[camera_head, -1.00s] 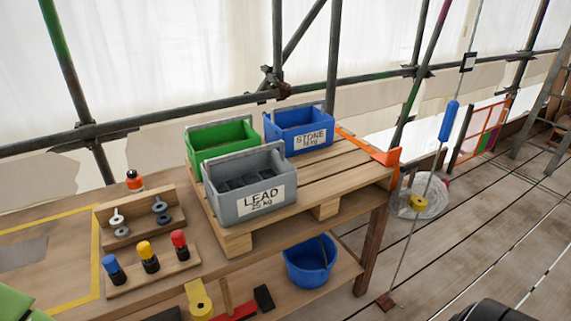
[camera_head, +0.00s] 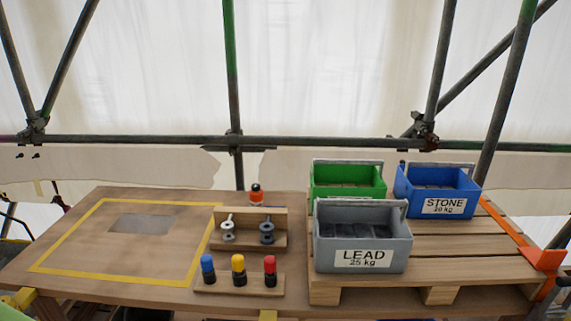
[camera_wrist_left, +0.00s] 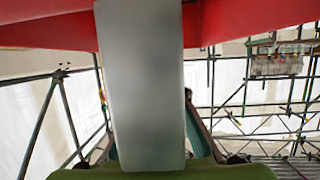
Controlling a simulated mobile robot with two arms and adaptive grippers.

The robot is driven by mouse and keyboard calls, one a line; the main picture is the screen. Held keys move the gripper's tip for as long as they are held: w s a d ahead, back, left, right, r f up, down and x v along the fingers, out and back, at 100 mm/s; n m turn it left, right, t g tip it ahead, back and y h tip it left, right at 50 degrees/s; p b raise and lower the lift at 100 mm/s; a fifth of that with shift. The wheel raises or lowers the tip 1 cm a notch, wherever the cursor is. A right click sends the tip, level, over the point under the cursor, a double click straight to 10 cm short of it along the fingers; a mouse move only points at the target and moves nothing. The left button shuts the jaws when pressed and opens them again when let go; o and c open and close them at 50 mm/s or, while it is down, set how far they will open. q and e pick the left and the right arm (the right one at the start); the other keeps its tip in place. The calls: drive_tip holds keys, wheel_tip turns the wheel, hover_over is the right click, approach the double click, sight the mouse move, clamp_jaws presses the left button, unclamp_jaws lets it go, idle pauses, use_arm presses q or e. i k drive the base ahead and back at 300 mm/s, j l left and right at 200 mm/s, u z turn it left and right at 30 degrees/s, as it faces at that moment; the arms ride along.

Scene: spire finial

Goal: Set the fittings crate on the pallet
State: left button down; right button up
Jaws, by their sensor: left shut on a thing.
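The wooden pallet (camera_head: 465,268) lies on the right of the bench in the head view. It bears a green crate (camera_head: 347,183), a blue crate marked STONE (camera_head: 405,194) and a grey crate marked LEAD (camera_head: 332,252). In the left wrist view, a pale grey bar (camera_wrist_left: 140,80), like the other crates' handles, runs close before the lens, with red parts (camera_wrist_left: 240,22) at the top. These look like the fittings crate; no label shows. My left gripper (camera_wrist_left: 160,150) is shut on this bar; its fingertips are mostly hidden. My right gripper is not in view.
The pallet's front right, beside the LEAD crate, is bare. An orange strap or bracket (camera_head: 540,258) sits at its right edge. Left of it stand racks with small fittings (camera_head: 248,240) and coloured bottles (camera_head: 238,270). Scaffold tubes (camera_head: 232,100) stand behind.

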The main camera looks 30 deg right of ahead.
sight(458, 251)
drive_tip(key=k+l+u, duration=0.15)
drive_tip(key=l, duration=0.3)
drive_tip(key=k+l+u, duration=0.15)
drive_tip(key=l, duration=0.3)
drive_tip(key=k+l+u, duration=0.15)
drive_tip(key=l, duration=0.3)
drive_tip(key=k+l+u, duration=0.15)
drive_tip(key=k+l, duration=0.4)
drive_tip(key=l, duration=0.2)
drive_tip(key=k+l, duration=0.25)
drive_tip(key=l, duration=0.2)
drive_tip(key=k+l, duration=0.25)
drive_tip(key=l, duration=0.15)
drive_tip(key=k+l, duration=0.25)
drive_tip(key=l, duration=0.2)
drive_tip(key=k+l, duration=0.25)
drive_tip(key=l, duration=0.2)
drive_tip(key=k+l+u, duration=0.1)
drive_tip(key=l, duration=0.35)
drive_tip(key=k, duration=0.1)
